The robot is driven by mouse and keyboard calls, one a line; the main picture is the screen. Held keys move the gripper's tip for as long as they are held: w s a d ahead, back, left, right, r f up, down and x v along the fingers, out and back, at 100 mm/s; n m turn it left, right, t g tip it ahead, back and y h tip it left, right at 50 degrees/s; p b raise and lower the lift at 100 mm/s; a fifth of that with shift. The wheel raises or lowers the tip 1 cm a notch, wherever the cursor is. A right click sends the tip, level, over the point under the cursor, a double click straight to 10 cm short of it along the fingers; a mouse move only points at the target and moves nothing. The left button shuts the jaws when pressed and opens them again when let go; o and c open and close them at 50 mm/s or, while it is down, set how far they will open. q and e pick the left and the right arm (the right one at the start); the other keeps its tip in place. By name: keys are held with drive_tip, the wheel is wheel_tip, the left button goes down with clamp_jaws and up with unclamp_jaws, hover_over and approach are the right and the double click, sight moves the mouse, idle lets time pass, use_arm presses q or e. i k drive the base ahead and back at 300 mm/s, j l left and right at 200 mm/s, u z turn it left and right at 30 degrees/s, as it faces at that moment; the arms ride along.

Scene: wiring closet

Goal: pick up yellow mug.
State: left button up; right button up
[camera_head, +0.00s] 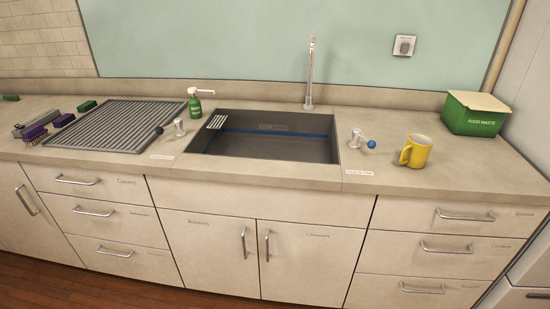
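A yellow mug (416,151) stands upright on the countertop, to the right of the sink. Its handle points to the left and toward the front. The inside of the mug cannot be made out clearly. Neither of my grippers shows in the head view.
The sink (270,145) with a tall tap (310,75) lies left of the mug. A green food waste bin (474,117) is behind right. Counter (480,168) right of the mug is clear.

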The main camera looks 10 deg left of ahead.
sight(415, 154)
drive_tip(key=i+l, duration=0.15)
drive_tip(key=l, duration=0.25)
drive_tip(key=i+l, duration=0.1)
drive_tip(key=l, duration=0.35)
drive_tip(key=i+l, duration=0.15)
drive_tip(key=l, duration=0.25)
drive_tip(key=i+l, duration=0.1)
drive_tip(key=l, duration=0.3)
drive_tip(key=i+l+u, duration=0.1)
drive_tip(key=l, duration=0.35)
